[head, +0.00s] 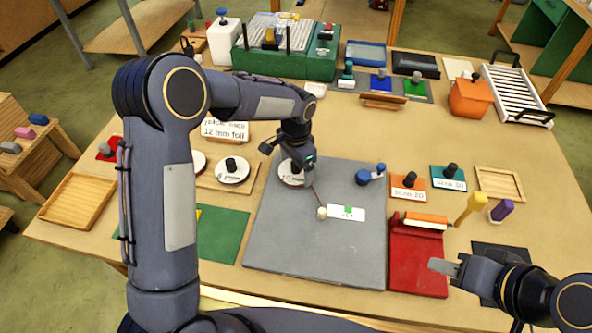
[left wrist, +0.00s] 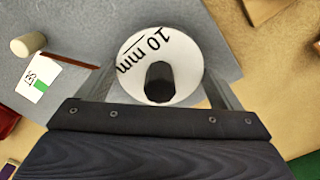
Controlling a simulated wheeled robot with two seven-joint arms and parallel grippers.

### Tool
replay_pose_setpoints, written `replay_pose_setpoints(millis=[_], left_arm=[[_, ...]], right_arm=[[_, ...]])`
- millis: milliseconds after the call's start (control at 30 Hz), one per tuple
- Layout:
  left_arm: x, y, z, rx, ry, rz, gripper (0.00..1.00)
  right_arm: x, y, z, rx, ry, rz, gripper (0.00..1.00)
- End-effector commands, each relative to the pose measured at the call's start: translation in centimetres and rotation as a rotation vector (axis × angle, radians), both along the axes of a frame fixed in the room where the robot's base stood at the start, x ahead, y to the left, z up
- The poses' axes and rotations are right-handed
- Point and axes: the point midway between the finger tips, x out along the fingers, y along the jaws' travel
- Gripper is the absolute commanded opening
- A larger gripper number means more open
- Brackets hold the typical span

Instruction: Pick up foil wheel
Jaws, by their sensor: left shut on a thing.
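A white round foil wheel with a black knob, marked 10 mm, shows in the left wrist view (left wrist: 183,62) and partly in the head view (head: 290,178), at the upper left edge of the grey mat (head: 275,235). My left gripper (head: 297,165) is shut on it. In the left wrist view its fingers (left wrist: 162,88) lie on either side of the disc. I cannot tell whether the wheel touches the mat. A second white wheel (head: 232,170) with a black knob sits on a wooden board to the left. My right gripper (head: 447,267) is at the lower right, away from the wheels.
A sign (head: 225,130) reading 12 mm foil stands behind the wheels. On the mat are a pale cylinder (head: 322,213), a thin brown stick and a white card (head: 346,213). The mat's front is clear.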

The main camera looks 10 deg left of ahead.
Motion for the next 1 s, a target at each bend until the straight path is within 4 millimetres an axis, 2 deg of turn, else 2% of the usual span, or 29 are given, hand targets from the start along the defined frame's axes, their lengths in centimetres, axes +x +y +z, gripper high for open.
replay_pose_setpoints(millis=[267, 467, 800, 1000], left_arm=[[0.1, 0.0, 0.6, -0.001, -0.003, 0.000, 0.67], [0.1, -0.1, 3.1, -0.003, -0.007, 0.000, 0.67], [-5.0, -1.8, 9.3, -0.003, -0.007, -0.004, 0.67], [-9.1, -3.2, 10.9, -0.002, -0.004, -0.004, 0.67]], right_arm=[[0.0, 0.0, -0.1, 0.000, 0.000, 0.000, 0.36], [0.0, 0.0, -0.6, 0.000, 0.000, 0.000, 0.36], [0.0, 0.0, -2.6, 0.000, 0.000, 0.000, 0.36], [0.0, 0.0, -3.8, 0.000, 0.000, 0.000, 0.36]])
